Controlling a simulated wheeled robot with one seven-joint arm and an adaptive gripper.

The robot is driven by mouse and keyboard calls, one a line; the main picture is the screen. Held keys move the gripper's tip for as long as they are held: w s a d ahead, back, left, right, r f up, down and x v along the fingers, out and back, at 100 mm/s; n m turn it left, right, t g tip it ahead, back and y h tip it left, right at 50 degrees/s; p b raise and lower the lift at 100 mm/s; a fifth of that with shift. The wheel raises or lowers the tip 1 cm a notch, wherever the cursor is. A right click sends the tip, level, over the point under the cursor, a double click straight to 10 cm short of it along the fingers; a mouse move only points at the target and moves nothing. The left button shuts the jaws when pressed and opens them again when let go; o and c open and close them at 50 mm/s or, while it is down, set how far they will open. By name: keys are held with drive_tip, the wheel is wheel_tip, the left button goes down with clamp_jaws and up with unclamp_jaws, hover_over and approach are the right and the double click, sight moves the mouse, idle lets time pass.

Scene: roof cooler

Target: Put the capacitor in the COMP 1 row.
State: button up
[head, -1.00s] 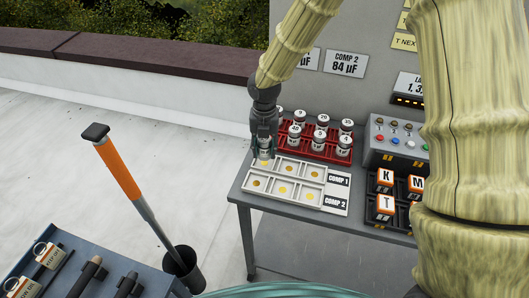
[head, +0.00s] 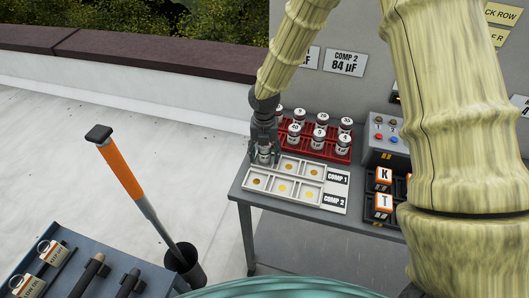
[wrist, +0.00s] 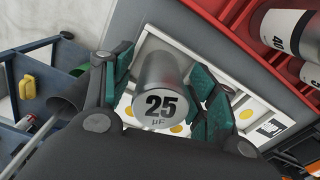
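A silver capacitor (head: 264,156) marked 25 µF stands in the left cell of the back row, labelled COMP 1, of the white tray (head: 323,207). The other cells of the tray are empty and show yellow or brown dots. In the wrist view, the capacitor (wrist: 160,95) is upright between the teal pads of my gripper (wrist: 165,85). My gripper also shows in the head view (head: 264,150), pointing down over that cell with its fingers spread to either side of the capacitor. The capacitor's base is partly hidden by the tray's wall.
A red rack (head: 335,156) with several numbered capacitors stands just behind the tray. A grey button box (head: 384,146) and lettered blocks (head: 383,203) are to the right. The tray is near the left end of the grey table (head: 245,190). A wall rises behind.

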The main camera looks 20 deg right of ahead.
wheel_tip(320, 180, up, 12)
drive_tip(key=shift+r+b, duration=0.15)
drive_tip(key=shift+b, duration=0.85)
